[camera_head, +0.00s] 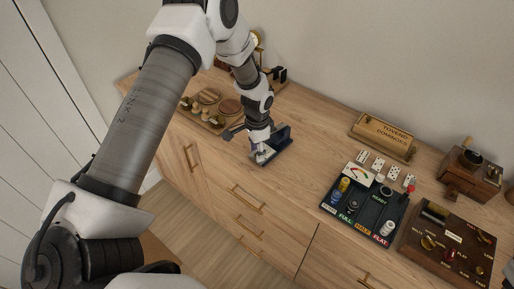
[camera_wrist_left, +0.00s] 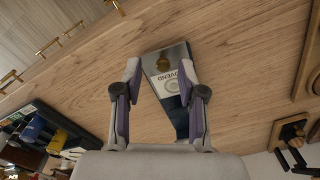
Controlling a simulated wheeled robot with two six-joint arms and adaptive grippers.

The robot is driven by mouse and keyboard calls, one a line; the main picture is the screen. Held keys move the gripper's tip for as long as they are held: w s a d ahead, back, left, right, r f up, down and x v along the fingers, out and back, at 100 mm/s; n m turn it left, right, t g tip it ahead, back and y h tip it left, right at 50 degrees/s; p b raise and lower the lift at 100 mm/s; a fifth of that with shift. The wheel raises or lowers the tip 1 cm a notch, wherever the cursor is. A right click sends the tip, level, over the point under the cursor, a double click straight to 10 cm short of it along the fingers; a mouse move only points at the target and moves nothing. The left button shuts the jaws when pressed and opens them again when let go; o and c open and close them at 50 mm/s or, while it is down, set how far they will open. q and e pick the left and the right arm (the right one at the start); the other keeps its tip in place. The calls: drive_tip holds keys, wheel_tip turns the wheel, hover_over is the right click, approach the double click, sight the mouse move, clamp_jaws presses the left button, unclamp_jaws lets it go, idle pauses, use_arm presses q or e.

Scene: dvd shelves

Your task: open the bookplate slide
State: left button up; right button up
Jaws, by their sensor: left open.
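The bookplate slide (camera_head: 283,136) is a small dark blue holder on the wooden cabinet top, partly hidden by my left gripper in the head view. In the left wrist view the bookplate slide (camera_wrist_left: 170,84) shows a grey metal end with a round brass knob (camera_wrist_left: 162,64) and a white label with dark lettering. My left gripper (camera_head: 262,155) is at the holder. In the wrist view the left gripper (camera_wrist_left: 160,72) is open, with a finger on each side of the knob and label. Contact cannot be told. My right gripper is not in view.
A wooden tray (camera_head: 214,124) with round pieces is left of the holder. To the right are a black tray (camera_head: 362,222) with small coloured items, a dominoes box (camera_head: 382,136), a brown control board (camera_head: 447,245) and a wooden grinder (camera_head: 468,176). Bare wood separates them from the holder.

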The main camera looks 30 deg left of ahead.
use_arm(q)
drive_tip(key=shift+w+f, duration=0.1)
drive_tip(key=shift+f, duration=0.3)
drive_tip(key=shift+a+f, duration=0.15)
drive_tip(key=shift+a, duration=0.05)
drive_tip(key=shift+d, duration=0.1)
clamp_jaws()
drive_tip(key=shift+s, duration=0.4)
unclamp_jaws()
drive_tip(key=shift+w, duration=0.1)
